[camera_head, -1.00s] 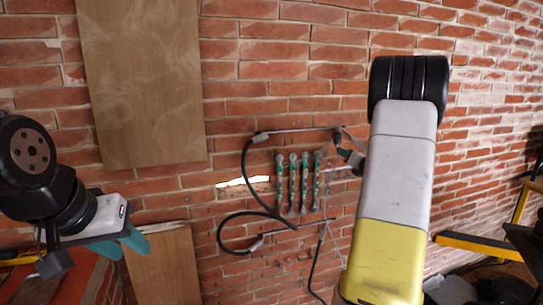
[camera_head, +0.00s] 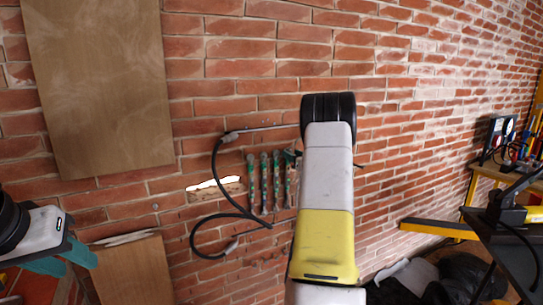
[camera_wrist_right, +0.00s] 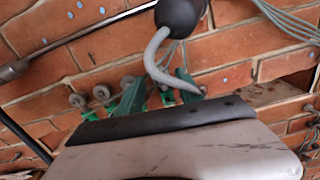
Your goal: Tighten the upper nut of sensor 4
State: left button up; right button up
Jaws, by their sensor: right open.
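Several slim green-and-grey sensors (camera_head: 264,182) hang upright in a row on the brick wall in the head view; no numbers are readable. My right arm covers the right end of the row. Its gripper is mostly hidden there, beside the rightmost sensor. In the right wrist view, my right gripper (camera_wrist_right: 158,90) is open, its green fingers apart and empty. Round grey nuts (camera_wrist_right: 101,92) at the sensors' upper ends show behind and left of the fingers; contact cannot be told. My left gripper (camera_head: 63,260), with teal fingers, is at the far left, away from the sensors.
A black cable (camera_head: 193,232) loops left of the sensors. A metal rod (camera_wrist_right: 75,36) crosses the wrist view's upper left; a grey curved hose (camera_wrist_right: 152,58) hangs before the fingers. A wooden board (camera_head: 100,90) is on the wall. A yellow-framed table (camera_head: 480,195) stands right.

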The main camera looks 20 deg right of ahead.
grip_shut()
jog(key=shift+m, duration=0.3)
